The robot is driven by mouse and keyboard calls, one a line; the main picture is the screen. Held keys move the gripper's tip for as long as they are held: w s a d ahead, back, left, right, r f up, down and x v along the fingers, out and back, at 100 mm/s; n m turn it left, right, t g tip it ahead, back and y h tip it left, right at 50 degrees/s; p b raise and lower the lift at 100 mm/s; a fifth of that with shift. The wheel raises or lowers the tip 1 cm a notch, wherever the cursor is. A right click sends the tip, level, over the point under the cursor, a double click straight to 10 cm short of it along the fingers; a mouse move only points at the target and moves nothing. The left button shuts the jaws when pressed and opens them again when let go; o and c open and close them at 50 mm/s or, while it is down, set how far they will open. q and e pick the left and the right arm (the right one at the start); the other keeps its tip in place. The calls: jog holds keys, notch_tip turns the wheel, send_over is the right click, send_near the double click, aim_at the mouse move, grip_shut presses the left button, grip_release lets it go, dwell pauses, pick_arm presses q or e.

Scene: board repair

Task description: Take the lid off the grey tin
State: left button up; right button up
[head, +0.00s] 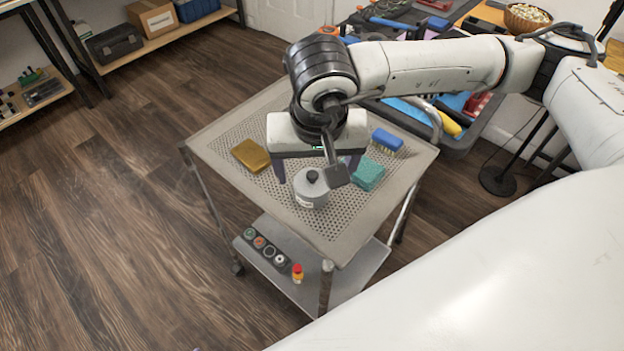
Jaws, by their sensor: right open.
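The grey tin (311,199) stands upright on the perforated top of a metal cart (341,236). Its lid (309,186) is on it, with a dark round knob (312,176) in the middle. My right gripper (317,171) comes down from above, just over and behind the tin. Its fingers are spread apart, with nothing seen between them; my wrist hides part of them. I cannot tell whether a finger touches the lid. My left gripper is not in view.
A yellow-brown sponge (251,155) lies left of the tin, a teal sponge (368,174) and a blue brush (387,140) lie right. A cluttered workbench stands behind.

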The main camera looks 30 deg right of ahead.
aim_at(313, 177)
jog(key=x, duration=0.5)
jog(key=shift+w+d, duration=0.1)
jog(key=shift+w, duration=0.3)
jog(key=shift+r, duration=0.1)
jog(key=c, duration=1.1)
